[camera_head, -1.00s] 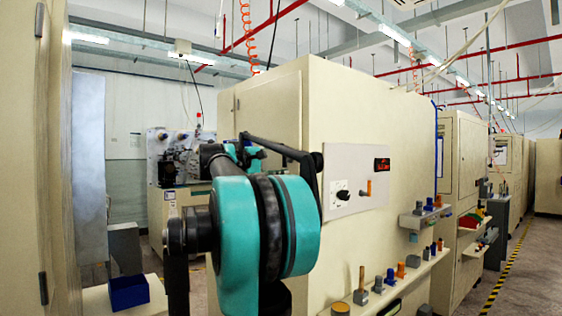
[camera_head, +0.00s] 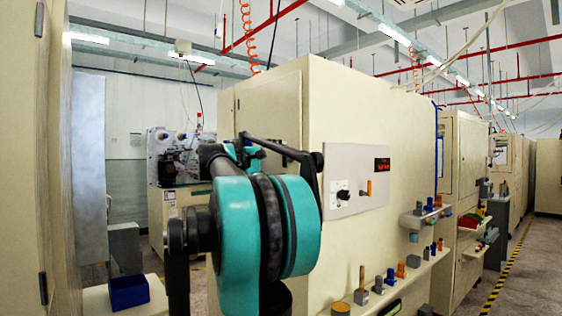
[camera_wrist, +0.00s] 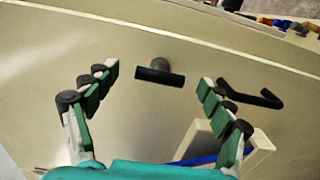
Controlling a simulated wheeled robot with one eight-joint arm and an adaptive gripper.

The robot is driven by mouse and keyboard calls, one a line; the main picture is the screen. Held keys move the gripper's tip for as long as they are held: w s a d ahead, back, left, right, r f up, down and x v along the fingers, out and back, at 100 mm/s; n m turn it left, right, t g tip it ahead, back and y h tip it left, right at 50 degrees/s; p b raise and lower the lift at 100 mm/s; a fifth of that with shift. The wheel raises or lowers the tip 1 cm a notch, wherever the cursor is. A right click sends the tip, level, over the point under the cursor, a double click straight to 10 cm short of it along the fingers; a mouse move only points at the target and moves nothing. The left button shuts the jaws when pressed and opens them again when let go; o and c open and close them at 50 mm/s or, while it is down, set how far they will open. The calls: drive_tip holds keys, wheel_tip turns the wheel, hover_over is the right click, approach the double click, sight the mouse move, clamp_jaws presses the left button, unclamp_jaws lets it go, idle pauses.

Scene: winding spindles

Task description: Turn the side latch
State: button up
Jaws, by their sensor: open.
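The side latch (camera_wrist: 160,76) shows in the wrist view as a black T-shaped handle on a cream machine panel. Its crossbar lies nearly level, tilted slightly down to the right. My gripper (camera_wrist: 158,84) is open, with one green-padded finger to the left of the latch and one to the right. The fingers look apart from the handle. In the head view my teal arm hides part of the machine side, and I cannot make out the gripper or the latch there.
A bent black handle (camera_wrist: 258,97) is just right of the right finger. A pale bracket (camera_wrist: 262,146) is at lower right. In the head view, the cream machine (camera_head: 345,100) bears a control panel (camera_head: 343,195) and ledges with small coloured parts. A blue bin (camera_head: 128,292) is lower left.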

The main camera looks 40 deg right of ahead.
drive_tip(key=s+a, duration=0.1)
drive_tip(key=a, duration=1)
drive_tip(key=shift+a, duration=0.4)
drive_tip(key=s+a+f+t+y, duration=0.1)
drive_tip(key=s+a+f+y, duration=0.15)
drive_tip(key=f, duration=1.05)
drive_tip(key=s+a+f+y, duration=0.1)
drive_tip(key=a+f+y, duration=0.25)
drive_tip(key=f, duration=0.95)
drive_tip(key=s+a+f+t+y, duration=0.1)
drive_tip(key=s+a+f+y, duration=0.15)
drive_tip(key=f, duration=1.05)
drive_tip(key=s+a+f+y, duration=0.4)
drive_tip(key=s+a+f, duration=0.2)
drive_tip(key=f, duration=0.5)
drive_tip(key=s+a+f+m+t+y, duration=0.1)
drive_tip(key=s+a+f+y, duration=0.4)
drive_tip(key=a+f, duration=0.4)
wheel_tip(320, 180, down, 2)
drive_tip(key=shift+s+a, duration=0.3)
drive_tip(key=shift+s, duration=0.4)
drive_tip(key=shift+y, duration=0.25)
